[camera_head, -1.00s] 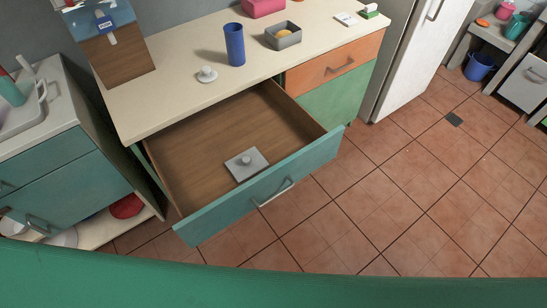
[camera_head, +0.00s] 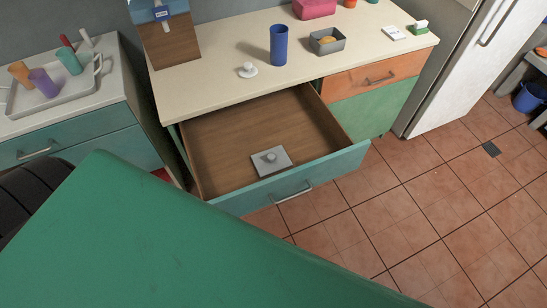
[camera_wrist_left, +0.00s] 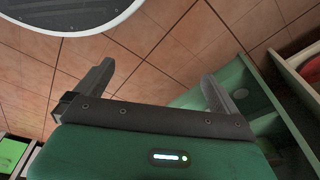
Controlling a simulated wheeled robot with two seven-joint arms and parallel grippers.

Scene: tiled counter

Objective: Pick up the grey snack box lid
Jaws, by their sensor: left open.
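The grey snack box lid (camera_head: 283,158), a flat square with a round knob, lies in the open drawer (camera_head: 222,135) near its front panel. An open grey box (camera_head: 318,48) with something orange-yellow in it stands on the counter. My left gripper (camera_wrist_left: 159,72) shows only in its own wrist view, where its two fingers are spread with nothing between them and tiled floor beyond. The lid is not in that wrist view. My right gripper is in neither current view.
A blue cup (camera_head: 278,46) and a small white knobbed lid (camera_head: 247,71) stand on the counter (camera_head: 215,82) above the drawer. A tray (camera_head: 58,106) with cups is on the left cabinet. Tiled floor (camera_head: 440,200) at right is clear.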

